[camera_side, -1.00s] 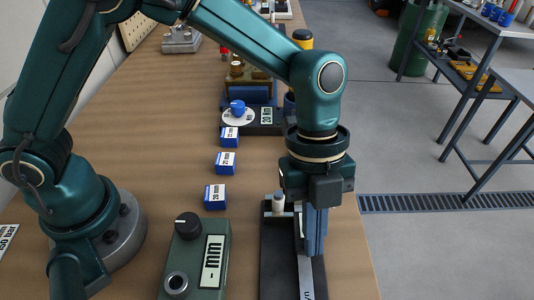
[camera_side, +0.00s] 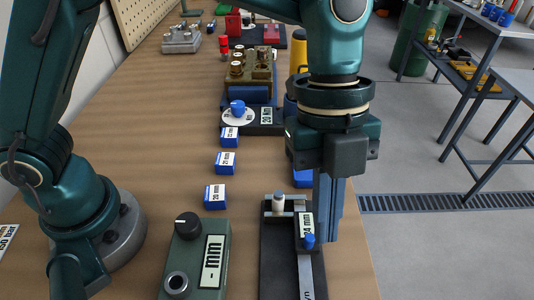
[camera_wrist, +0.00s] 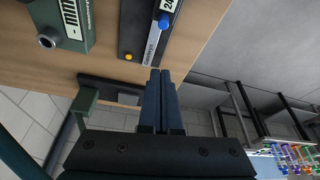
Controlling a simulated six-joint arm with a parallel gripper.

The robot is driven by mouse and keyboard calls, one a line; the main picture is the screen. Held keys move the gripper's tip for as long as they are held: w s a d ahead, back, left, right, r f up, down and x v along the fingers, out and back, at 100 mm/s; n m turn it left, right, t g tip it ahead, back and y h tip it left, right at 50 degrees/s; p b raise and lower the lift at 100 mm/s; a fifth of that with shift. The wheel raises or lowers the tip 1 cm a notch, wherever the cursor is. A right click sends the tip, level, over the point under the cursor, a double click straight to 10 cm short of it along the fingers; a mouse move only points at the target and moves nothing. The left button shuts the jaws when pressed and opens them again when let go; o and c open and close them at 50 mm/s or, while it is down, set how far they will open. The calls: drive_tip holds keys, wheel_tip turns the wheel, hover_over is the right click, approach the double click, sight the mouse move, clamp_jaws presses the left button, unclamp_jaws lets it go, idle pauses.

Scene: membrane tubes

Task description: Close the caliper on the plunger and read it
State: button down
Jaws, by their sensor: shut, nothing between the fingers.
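The caliper (camera_side: 268,265) is a black base with a steel beam, lying near the table's right edge; part of it shows at the top of the wrist view (camera_wrist: 130,30). Its slider (camera_side: 305,226) carries a label reading "24 mm" and a blue knob (camera_side: 309,241). The pale plunger (camera_side: 279,202) stands upright at the caliper's far end, beside the metal jaw parts. I cannot tell whether both jaws touch it. My gripper (camera_side: 328,240) is shut and empty, pointing down to the right of the slider; its closed fingers fill the middle of the wrist view (camera_wrist: 160,75).
A green readout box (camera_side: 185,255) with a knob shows "- mm" left of the caliper. Several blue labelled blocks (camera_side: 215,197) stand in a row behind it. A dial device (camera_side: 238,115) and other fixtures stand farther back. Table between my base and the blocks is clear.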

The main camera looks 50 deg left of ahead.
sight(310, 242)
drive_tip(key=s+f+m, duration=0.1)
drive_tip(key=f, duration=0.1)
drive_tip(key=s+f+m, duration=0.1)
drive_tip(key=f+m, duration=0.1)
drive_tip(key=s+f+m+g+y, duration=0.1)
drive_tip(key=f, duration=0.1)
drive_tip(key=shift+d+f, duration=0.35)
drive_tip(key=shift+d, duration=0.05)
drive_tip(key=shift+w+a+f, duration=0.1)
drive_tip(key=shift+w+a, duration=0.3)
drive_tip(key=shift+w, duration=0.25)
drive_tip(key=shift+w+a+f, duration=0.1)
drive_tip(key=shift+w+a, duration=0.25)
drive_tip(key=shift+w, duration=0.25)
drive_tip(key=shift+w+a, duration=0.3)
drive_tip(key=shift+w, duration=0.1)
drive_tip(key=shift+w+a, duration=0.4)
drive_tip(key=shift+w, duration=0.15)
